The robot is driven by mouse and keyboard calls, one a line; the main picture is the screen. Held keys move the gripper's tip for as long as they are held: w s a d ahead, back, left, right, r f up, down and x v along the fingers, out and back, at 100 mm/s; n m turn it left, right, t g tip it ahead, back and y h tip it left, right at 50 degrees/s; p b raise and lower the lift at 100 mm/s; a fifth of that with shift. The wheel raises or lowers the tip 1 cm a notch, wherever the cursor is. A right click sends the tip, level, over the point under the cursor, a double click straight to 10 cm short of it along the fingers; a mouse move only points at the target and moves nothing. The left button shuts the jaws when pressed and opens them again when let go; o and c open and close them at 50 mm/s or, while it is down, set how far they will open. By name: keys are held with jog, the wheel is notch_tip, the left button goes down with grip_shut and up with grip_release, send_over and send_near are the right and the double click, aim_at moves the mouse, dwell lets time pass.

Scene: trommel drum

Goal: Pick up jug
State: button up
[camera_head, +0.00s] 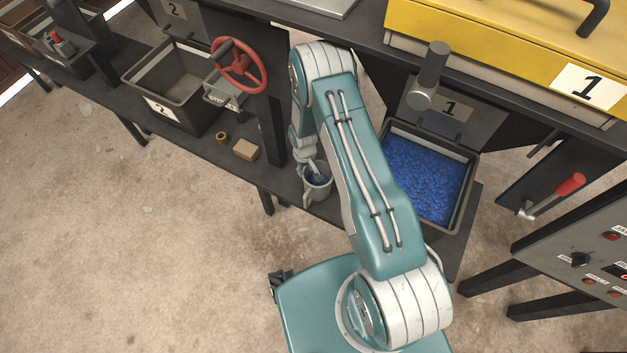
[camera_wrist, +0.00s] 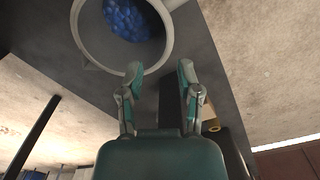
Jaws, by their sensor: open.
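The jug (camera_head: 320,190) is a small pale grey vessel with blue material inside. It stands on the dark shelf, left of the large blue-filled bin. In the wrist view its round pale rim (camera_wrist: 167,38) is at the top, cut by the frame edge, with blue granules inside. My gripper (camera_wrist: 160,68) is open with nothing between its fingers. The left fingertip overlaps the near rim in the picture; I cannot tell whether it touches. In the head view my gripper (camera_head: 311,163) is at the jug from above, partly hidden by my arm.
Bin 1 (camera_head: 462,185), full of blue granules, stands right of my arm. Left on the shelf are a tan block (camera_head: 246,150), a small brown ring (camera_head: 222,137) and empty bin 2 (camera_head: 185,127). A red handwheel (camera_head: 263,75) and dark post stand behind.

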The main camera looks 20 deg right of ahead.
aim_at(307, 176)
notch_tip(307, 176, down, 5)
jog(key=shift+s+r, duration=0.1)
jog(key=shift+s, duration=0.05)
jog(key=shift+s+d+f, duration=0.1)
jog(key=shift+s+f, duration=0.1)
jog(key=shift+f, duration=1.2)
jog(key=shift+s+f, duration=0.2)
jog(key=shift+f, duration=1.2)
grip_shut()
